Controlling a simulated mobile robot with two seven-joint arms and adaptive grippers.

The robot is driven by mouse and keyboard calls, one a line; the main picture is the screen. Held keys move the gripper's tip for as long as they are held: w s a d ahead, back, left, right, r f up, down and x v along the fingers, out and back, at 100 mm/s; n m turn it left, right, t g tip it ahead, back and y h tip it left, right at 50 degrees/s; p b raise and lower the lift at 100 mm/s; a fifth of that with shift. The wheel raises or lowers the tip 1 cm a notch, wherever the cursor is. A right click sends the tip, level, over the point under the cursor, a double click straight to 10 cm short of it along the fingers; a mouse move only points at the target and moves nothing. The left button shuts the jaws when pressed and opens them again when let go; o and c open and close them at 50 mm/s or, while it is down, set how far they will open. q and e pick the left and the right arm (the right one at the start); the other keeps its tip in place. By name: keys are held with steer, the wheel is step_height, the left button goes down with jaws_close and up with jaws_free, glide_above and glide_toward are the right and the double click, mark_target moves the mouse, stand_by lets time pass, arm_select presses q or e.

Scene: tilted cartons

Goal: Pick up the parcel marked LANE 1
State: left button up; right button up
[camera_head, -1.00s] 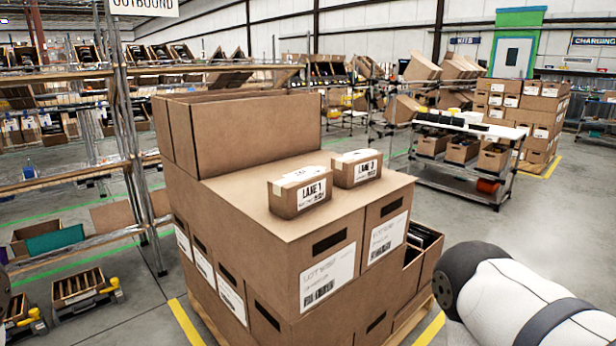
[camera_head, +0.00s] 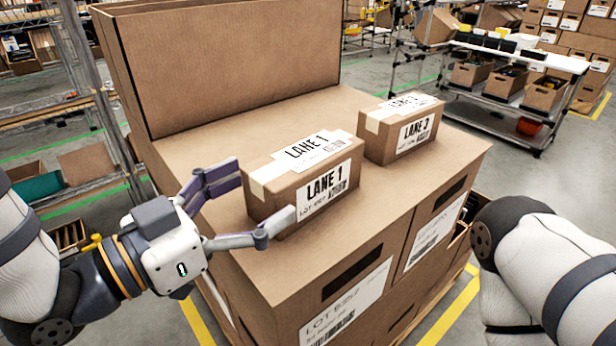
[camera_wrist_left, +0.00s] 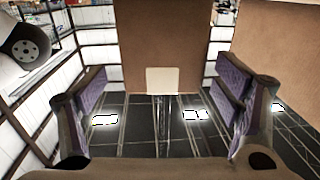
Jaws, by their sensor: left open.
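The LANE 1 parcel (camera_head: 278,208) is a small brown carton with white labels and a pale tape strip. It sits on the flat top of the big carton stack (camera_head: 225,141). My left gripper (camera_head: 262,194) is open at the parcel's left end, one finger towards its far side and one in front of its near side. In the left wrist view, the parcel's end face (camera_wrist_left: 160,38) with a white tape patch shows between the spread fingers (camera_wrist_left: 163,98); I cannot tell whether they touch it. My right gripper is out of view.
A tall open carton (camera_head: 235,70) rises behind. My right arm is at the right edge. A shelf cart (camera_head: 520,60) stands farther back.

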mark_target(284, 165)
arm_select(q)
steer(key=w+d, duration=0.1)
steer(key=w+d+r, duration=0.1)
steer(key=w+d, duration=0.1)
steer(key=d, duration=0.1)
steer(key=shift+w+r, duration=0.3)
steer(key=shift+w, duration=0.1)
steer(key=c, duration=1.5)
steer(key=shift+c, duration=0.3)
steer(key=shift+r, duration=0.1)
